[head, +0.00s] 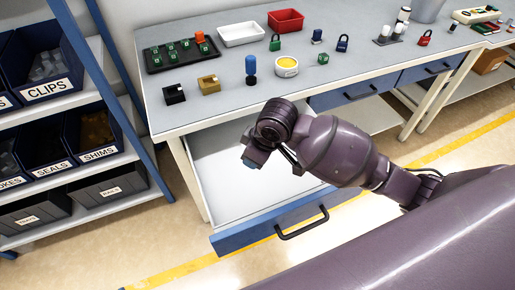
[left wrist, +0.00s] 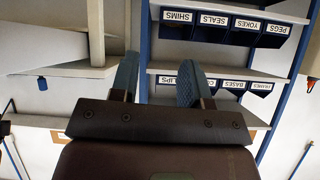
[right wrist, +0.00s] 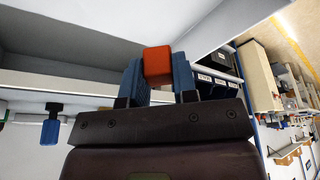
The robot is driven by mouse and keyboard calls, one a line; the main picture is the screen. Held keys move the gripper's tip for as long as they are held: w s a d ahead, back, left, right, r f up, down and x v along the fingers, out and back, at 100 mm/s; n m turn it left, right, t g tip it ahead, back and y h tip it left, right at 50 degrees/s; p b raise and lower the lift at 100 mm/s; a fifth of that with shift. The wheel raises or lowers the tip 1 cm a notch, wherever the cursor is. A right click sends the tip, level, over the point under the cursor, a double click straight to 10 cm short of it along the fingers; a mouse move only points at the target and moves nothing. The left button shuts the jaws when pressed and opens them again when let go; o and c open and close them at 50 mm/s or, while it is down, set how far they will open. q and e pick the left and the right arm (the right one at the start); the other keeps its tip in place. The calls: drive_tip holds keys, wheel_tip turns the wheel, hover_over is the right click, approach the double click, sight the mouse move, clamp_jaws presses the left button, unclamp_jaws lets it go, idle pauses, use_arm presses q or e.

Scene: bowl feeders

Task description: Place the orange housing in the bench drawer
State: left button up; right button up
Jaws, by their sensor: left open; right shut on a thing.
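The orange housing (right wrist: 157,62) is a small block clamped between the blue fingertips of my right gripper (right wrist: 157,76) in the right wrist view. In the head view my right gripper (head: 251,161) points down over the pulled-out bench drawer (head: 270,237); the housing is hidden there. The drawer has a blue front, a black handle and a pale interior that looks empty where I can see it. My left gripper (left wrist: 157,80) is open and empty in the left wrist view, facing the bin shelves; it is out of the head view.
The bench top (head: 215,105) above the drawer holds a black tray (head: 182,55) of green parts with another orange piece (head: 200,37), white and red bins, padlocks and several small parts. A blue shelf rack with labelled bins (head: 45,62) stands at the left. A second drawer (head: 355,91) is shut.

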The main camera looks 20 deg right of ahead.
drive_tip(key=r+n+g, duration=0.1)
drive_tip(key=n, duration=0.2)
drive_tip(key=r+n+g+b, duration=0.1)
drive_tip(key=n, duration=0.2)
drive_tip(key=w+r+n+g+y, duration=0.1)
drive_tip(key=n, duration=0.2)
drive_tip(key=shift+w+a+n+b, duration=0.1)
drive_tip(key=shift+a+n+b, duration=0.2)
drive_tip(key=shift+a+b, duration=0.1)
drive_tip(key=b, duration=0.3)
hover_over(248, 191)
drive_tip(key=d, duration=0.1)
wheel_tip(248, 191, down, 13)
drive_tip(key=shift+w+r, duration=0.1)
drive_tip(key=shift+f, duration=0.35)
wheel_tip(248, 191, down, 5)
drive_tip(key=shift+f+b, duration=0.2)
drive_tip(key=shift+b, duration=0.3)
drive_tip(key=shift+f, duration=0.1)
use_arm(q)
drive_tip(key=f, duration=0.4)
drive_tip(key=shift+w+d+f, duration=0.15)
drive_tip(key=shift+w+d, duration=0.15)
drive_tip(key=shift+w, duration=0.05)
